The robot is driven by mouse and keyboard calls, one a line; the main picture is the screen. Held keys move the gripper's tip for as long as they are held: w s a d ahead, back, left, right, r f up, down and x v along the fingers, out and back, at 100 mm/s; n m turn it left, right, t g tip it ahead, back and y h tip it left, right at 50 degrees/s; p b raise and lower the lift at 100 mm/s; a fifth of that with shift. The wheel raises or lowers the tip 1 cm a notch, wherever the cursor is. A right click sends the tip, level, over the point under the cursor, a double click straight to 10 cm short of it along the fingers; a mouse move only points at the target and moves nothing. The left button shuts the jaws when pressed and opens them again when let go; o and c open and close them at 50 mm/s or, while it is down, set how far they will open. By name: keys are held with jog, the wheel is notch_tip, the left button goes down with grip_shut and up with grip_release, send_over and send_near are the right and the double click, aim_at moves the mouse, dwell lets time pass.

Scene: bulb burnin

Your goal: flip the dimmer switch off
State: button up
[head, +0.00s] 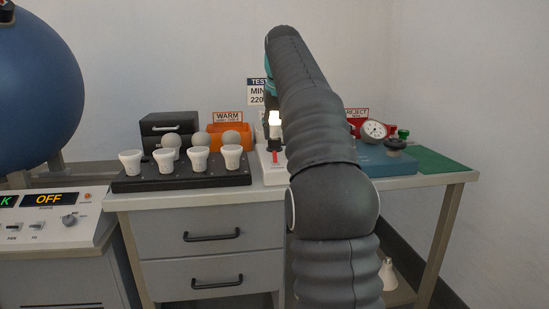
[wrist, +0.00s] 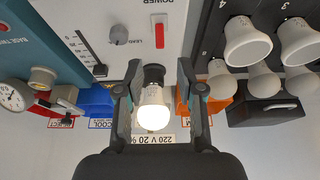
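The white dimmer box (wrist: 135,75) carries a red switch (wrist: 159,32) beside the word POWER, a grey knob (wrist: 118,36) and a dark slider (wrist: 92,55). In the head view the red switch (head: 275,157) shows on the box, partly hidden by my arm. A lit bulb (wrist: 152,112) sits in a dark socket on the box; its glow also shows in the head view (head: 274,118). My gripper (wrist: 158,68) is open, its fingers on either side of the bulb with gaps. The red switch is beyond the fingertips.
A black rack (head: 182,180) with several white bulbs stands left of the box. An orange WARM bin (head: 230,134) and a black drawer box (head: 168,126) are behind it. A blue tester (head: 385,163) with a dial and a green mat (head: 440,162) lie right.

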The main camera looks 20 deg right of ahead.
aim_at(275, 157)
jog(key=b+x, duration=0.1)
jog(key=x, duration=0.6)
jog(key=shift+w+f+b, duration=0.15)
jog(key=shift+f+b, duration=0.15)
jog(key=shift+b, duration=0.1)
grip_shut()
